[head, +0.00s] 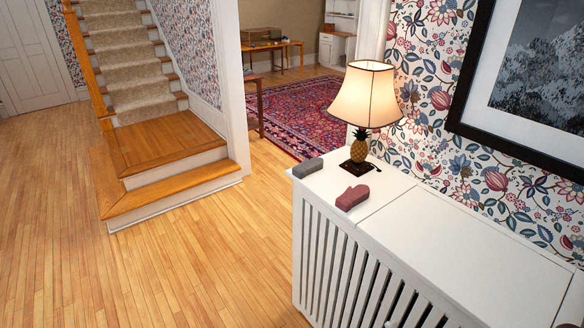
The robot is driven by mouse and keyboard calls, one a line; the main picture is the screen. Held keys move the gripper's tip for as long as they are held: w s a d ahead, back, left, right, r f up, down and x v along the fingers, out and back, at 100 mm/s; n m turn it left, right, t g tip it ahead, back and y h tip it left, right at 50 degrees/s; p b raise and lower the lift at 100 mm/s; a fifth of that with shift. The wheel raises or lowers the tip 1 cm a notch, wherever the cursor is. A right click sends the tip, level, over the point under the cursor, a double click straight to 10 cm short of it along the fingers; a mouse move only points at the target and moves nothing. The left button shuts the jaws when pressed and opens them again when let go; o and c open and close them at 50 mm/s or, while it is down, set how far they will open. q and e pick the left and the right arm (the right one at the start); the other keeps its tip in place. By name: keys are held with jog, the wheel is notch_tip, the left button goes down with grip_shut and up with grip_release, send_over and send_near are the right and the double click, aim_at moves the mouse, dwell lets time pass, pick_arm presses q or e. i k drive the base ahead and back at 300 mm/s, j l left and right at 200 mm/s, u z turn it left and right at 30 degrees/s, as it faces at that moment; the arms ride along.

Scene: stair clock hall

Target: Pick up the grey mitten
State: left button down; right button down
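A small grey item (307,168) lies on the white radiator cover near its far left corner. It looks like a low rounded block, and I cannot make out a thumb on it. A dull red mitten (352,198) lies nearer on the same top, close to the front edge, with its thumb showing. The two are apart. Neither of my grippers is in view.
A lit lamp (366,98) with a pineapple base stands on the radiator cover (465,245), just behind the mitten and grey item. Wooden floor (200,255) is clear at left, before the stairs (135,85). A framed picture (530,80) hangs above.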

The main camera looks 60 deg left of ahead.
aim_at(307, 167)
jog(key=u, duration=1.8)
jog(key=i+j+u, duration=0.25)
jog(key=i, duration=0.55)
jog(key=i+u, duration=0.25)
jog(key=i, duration=0.55)
